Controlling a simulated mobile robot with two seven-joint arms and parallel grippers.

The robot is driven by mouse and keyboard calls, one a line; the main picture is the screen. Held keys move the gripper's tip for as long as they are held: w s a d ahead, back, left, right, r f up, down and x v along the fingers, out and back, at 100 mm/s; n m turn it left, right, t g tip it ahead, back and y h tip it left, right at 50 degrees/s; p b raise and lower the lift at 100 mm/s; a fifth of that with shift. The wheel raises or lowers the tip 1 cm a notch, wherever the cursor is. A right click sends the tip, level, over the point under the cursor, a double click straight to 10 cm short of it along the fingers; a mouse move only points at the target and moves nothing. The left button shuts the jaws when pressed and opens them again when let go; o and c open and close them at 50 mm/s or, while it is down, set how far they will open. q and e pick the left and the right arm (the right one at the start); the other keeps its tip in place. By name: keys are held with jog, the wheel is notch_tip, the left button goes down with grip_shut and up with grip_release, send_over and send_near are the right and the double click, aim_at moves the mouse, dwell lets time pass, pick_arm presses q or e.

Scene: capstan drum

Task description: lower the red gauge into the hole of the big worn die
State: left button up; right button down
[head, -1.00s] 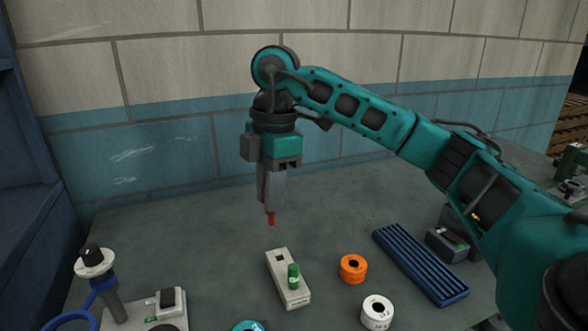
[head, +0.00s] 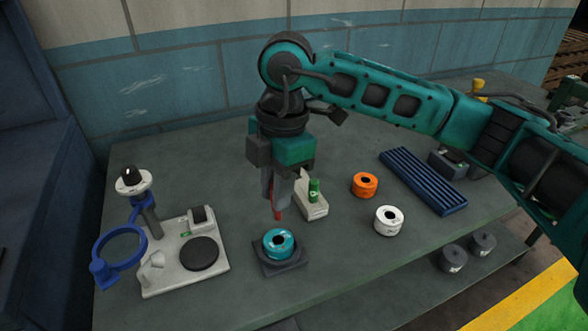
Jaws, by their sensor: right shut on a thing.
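My right gripper (head: 275,196) points down and is shut on the red gauge (head: 278,213). Only the gauge's lower tip shows below the fingers. A teal ring-shaped die (head: 279,243) with a dark centre hole sits in a dark square holder (head: 283,268) on the table. The red tip hangs just behind and above this die in the picture, apart from it. An orange die (head: 364,185) and a white die (head: 389,221) stand to the right. I cannot tell from markings which die is the big worn one. My left gripper is not in view.
A pale block (head: 315,209) holding a green gauge (head: 314,190) stands behind the gripper, partly hidden. A white fixture (head: 180,262) with a blue ring (head: 119,248) stands left. A blue ribbed tray (head: 423,180) lies right. Grey cylinders (head: 453,257) stand on a lower shelf.

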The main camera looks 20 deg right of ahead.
aim_at(277, 218)
jog(key=shift+s+a+f, duration=0.15)
jog(key=shift+s+a, duration=0.05)
jog(key=shift+f+b, duration=1.8)
jog(key=shift+f, duration=0.95)
jog(key=shift+f+b, duration=0.25)
jog(key=shift+b, duration=0.15)
jog(key=shift+f+b, duration=0.7)
jog(key=shift+f, duration=0.3)
dwell(2.2)
dwell(0.8)
jog(key=c, duration=0.9)
grip_release()
